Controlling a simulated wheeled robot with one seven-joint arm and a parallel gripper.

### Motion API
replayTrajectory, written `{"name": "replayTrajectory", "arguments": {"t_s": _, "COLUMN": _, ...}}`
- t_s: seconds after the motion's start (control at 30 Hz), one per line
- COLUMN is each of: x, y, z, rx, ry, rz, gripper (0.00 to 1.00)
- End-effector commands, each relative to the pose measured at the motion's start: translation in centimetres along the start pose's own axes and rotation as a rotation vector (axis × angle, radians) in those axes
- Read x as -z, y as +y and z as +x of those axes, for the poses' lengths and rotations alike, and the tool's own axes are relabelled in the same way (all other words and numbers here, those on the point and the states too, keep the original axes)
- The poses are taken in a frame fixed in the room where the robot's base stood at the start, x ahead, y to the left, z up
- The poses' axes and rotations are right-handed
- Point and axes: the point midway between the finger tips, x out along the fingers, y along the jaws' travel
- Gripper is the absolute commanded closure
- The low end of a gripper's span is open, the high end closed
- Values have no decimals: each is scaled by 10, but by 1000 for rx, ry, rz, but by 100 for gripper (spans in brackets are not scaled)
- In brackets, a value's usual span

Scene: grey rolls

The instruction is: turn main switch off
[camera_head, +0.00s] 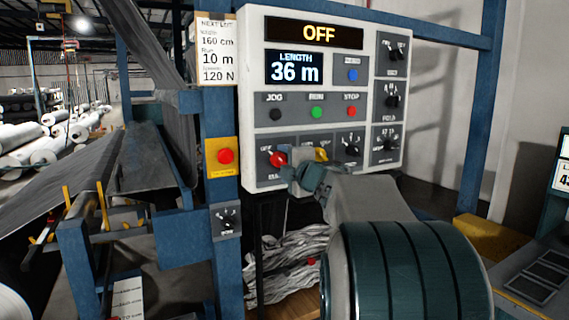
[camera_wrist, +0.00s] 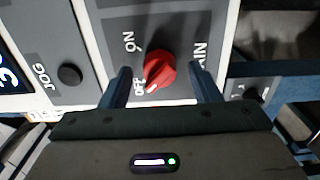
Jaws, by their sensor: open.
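The main switch is a red rotary knob (camera_wrist: 161,66) on a grey plate marked ON, OFF and MAIN. Its white pointer mark is at the OFF label in the wrist view. It also shows as a red knob (camera_head: 277,158) at the lower left of the panel in the head view, partly hidden by my gripper. My gripper (camera_wrist: 158,72) is open, with one finger on each side of the knob and visible gaps between. In the head view my gripper (camera_head: 300,172) is at the panel's lower edge.
The control panel (camera_head: 249,100) has a display (camera_head: 318,33) reading OFF and a length display (camera_head: 294,69) reading 36 m. JOG, RUN and STOP buttons sit above the switch. A yellow knob (camera_head: 321,154) is beside my gripper. A red button on a yellow box (camera_head: 224,156) stands left.

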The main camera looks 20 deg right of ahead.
Motion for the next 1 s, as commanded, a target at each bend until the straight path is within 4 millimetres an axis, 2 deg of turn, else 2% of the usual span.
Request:
{"name": "replayTrajectory", "arguments": {"t_s": 0.4, "x": 0, "y": 2, "z": -82, "rx": -3, "ry": -2, "rz": 0, "gripper": 44}}
{"name": "replayTrajectory", "arguments": {"t_s": 0.6, "x": 0, "y": 1, "z": -114, "rx": -2, "ry": -2, "rz": -1, "gripper": 44}}
{"name": "replayTrajectory", "arguments": {"t_s": 0.8, "x": 0, "y": 0, "z": -129, "rx": -1, "ry": 0, "rz": -1, "gripper": 44}}
{"name": "replayTrajectory", "arguments": {"t_s": 1.0, "x": 0, "y": 0, "z": -131, "rx": 0, "ry": 0, "rz": -1, "gripper": 44}}
